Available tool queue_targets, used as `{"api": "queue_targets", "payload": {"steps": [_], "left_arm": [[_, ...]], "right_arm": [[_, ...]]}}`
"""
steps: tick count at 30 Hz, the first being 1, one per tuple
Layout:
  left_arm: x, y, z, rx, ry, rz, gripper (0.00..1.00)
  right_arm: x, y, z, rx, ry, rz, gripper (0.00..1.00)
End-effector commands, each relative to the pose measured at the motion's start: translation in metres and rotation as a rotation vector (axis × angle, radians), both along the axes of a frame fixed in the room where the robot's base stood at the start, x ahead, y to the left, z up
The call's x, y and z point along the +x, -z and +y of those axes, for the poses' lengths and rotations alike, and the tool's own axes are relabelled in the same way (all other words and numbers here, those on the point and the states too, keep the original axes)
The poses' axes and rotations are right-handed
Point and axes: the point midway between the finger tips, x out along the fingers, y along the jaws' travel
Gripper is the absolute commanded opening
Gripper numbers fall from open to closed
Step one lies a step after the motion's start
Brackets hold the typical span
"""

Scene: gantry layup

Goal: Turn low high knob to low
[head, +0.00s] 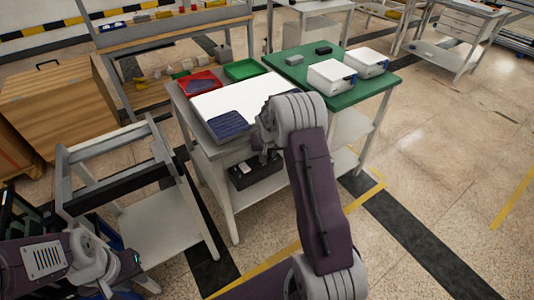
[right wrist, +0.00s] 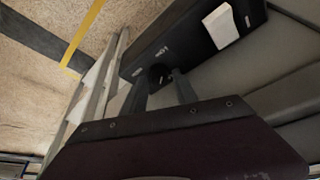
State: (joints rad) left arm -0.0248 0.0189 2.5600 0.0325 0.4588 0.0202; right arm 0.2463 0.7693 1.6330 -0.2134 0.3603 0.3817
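A black box (head: 256,173) with a white patch on it sits on the shelf under the white-topped table. It also shows in the right wrist view (right wrist: 190,38), with small white lettering on its face. A small dark round knob (right wrist: 158,73) is on that face; its setting is too small to read. My right gripper (right wrist: 161,84) has its two fingers apart, with their tips close to the knob, one toward each side. I cannot tell whether they touch it. In the head view my right forearm partly covers the box. My left gripper (head: 132,268) is at the lower left, away from the box; its fingers are unclear.
The white-topped table (head: 240,100) holds a red tray (head: 200,82), a green tray (head: 244,69) and a dark blue pad (head: 228,125). A green table (head: 300,62) with white boxes stands beside it. A grey frame cart (head: 150,215) is at the left. Floor at the right is clear.

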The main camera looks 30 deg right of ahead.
Motion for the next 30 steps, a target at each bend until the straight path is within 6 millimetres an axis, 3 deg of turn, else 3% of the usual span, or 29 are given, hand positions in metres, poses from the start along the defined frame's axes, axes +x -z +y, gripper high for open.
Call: {"api": "queue_targets", "payload": {"steps": [1, 3, 7, 14, 25, 26, 27, 30], "left_arm": [[0.0, 0.0, 0.0, 0.0, 0.0, 0.0, 0.27], [0.0, 0.0, 0.0, 0.0, 0.0, 0.0, 0.27], [0.0, -0.005, 0.0, 0.0, 0.0, 0.0, 0.27], [0.0, -0.04, 0.0, 0.0, 0.0, 0.0, 0.27], [0.0, -0.04, 0.0, 0.0, 0.0, 0.0, 0.27], [0.0, -0.04, 0.0, 0.0, 0.0, 0.0, 0.27], [0.0, -0.04, 0.0, 0.0, 0.0, 0.0, 0.27], [0.0, -0.04, 0.0, 0.0, 0.0, 0.0, 0.27]], "right_arm": [[0.0, 0.0, 0.0, 0.0, 0.0, 0.0, 0.17], [0.0, 0.0, 0.0, 0.0, 0.0, 0.0, 0.0], [0.0, -0.002, 0.0, 0.001, -0.008, 0.002, 0.0], [-0.001, -0.006, 0.0, 0.003, -0.115, 0.004, 0.0], [0.0, 0.0, -0.001, -0.001, -0.145, 0.0, 0.0], [0.0, 0.0, -0.001, -0.001, -0.145, 0.0, 0.33], [0.0, 0.0, -0.001, -0.001, -0.145, 0.0, 0.44], [0.0, 0.0, -0.001, 0.0, -0.144, 0.0, 0.48]]}}
